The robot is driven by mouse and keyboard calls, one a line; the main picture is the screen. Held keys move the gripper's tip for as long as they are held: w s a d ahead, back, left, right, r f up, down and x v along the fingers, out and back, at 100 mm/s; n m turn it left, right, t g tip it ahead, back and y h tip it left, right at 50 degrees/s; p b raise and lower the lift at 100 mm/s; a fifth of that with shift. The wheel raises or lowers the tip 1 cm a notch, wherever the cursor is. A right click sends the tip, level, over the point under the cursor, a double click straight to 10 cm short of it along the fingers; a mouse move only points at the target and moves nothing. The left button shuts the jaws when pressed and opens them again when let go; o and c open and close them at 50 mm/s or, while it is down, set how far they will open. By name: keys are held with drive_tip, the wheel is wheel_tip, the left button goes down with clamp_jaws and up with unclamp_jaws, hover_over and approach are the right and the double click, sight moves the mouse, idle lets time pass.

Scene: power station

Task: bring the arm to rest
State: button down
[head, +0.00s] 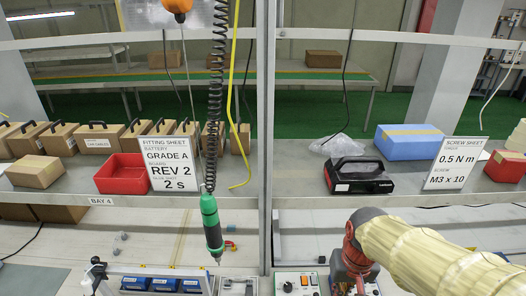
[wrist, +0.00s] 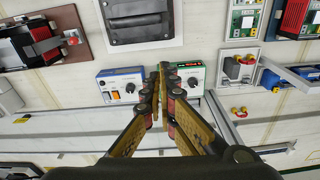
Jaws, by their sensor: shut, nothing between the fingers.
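My arm (head: 430,255) comes in from the lower right of the head view in a pale cover, with a red and dark joint at its bend. My gripper (wrist: 161,72) shows in the wrist view with its fingertips together and nothing between them. It points at the bench and hangs above two small control boxes, one blue-edged (wrist: 121,86) on the left and one green-edged (wrist: 191,78) at the fingertips. I cannot tell whether the fingertips touch the green-edged box. In the head view the fingers are hidden below the frame.
A green screwdriver (head: 211,228) hangs on a coiled cable left of the post (head: 265,140). The shelf holds a red bin (head: 121,174), a black case (head: 357,176), a blue box (head: 414,142) and two sign sheets. A metal rail (wrist: 60,129) crosses the bench below the control boxes.

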drive_tip(key=s+r+t+b, duration=0.1)
drive_tip(key=s+r+t, duration=0.3)
drive_tip(key=s+r, duration=0.3)
wheel_tip(320, 180, up, 4)
drive_tip(key=shift+f+n+t, duration=0.1)
drive_tip(key=shift+n+t, duration=0.2)
drive_tip(key=c, duration=2.5)
unclamp_jaws()
drive_tip(key=shift+c, duration=0.2)
